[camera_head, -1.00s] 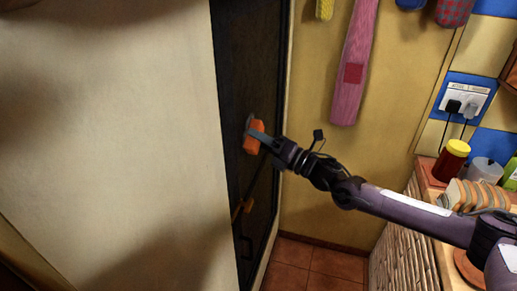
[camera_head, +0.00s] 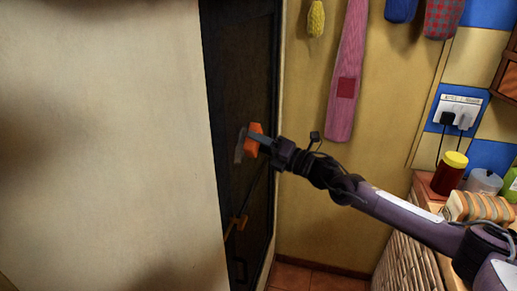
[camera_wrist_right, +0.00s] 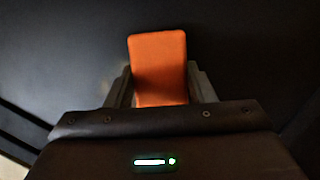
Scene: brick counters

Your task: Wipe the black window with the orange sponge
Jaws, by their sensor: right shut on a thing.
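The black window (camera_head: 240,70) is a tall dark panel in a pale frame, left of centre in the head view. My right gripper (camera_head: 248,144) is in front of it, shut on the orange sponge (camera_head: 254,139). In the right wrist view the sponge (camera_wrist_right: 158,68) stands upright between the two fingers, with the dark surface (camera_wrist_right: 245,50) filling the background. I cannot tell whether the sponge touches the window. A dim orange reflection (camera_head: 238,222) shows lower on the panel. My left gripper is not in view.
A large cream wall (camera_head: 100,140) fills the left. A pink ironing-board-like item (camera_head: 347,70) hangs on the yellow wall. At right, a counter holds a red jar with a yellow lid (camera_head: 450,172) and a striped cloth (camera_head: 480,206). Tiled floor (camera_head: 320,280) shows below.

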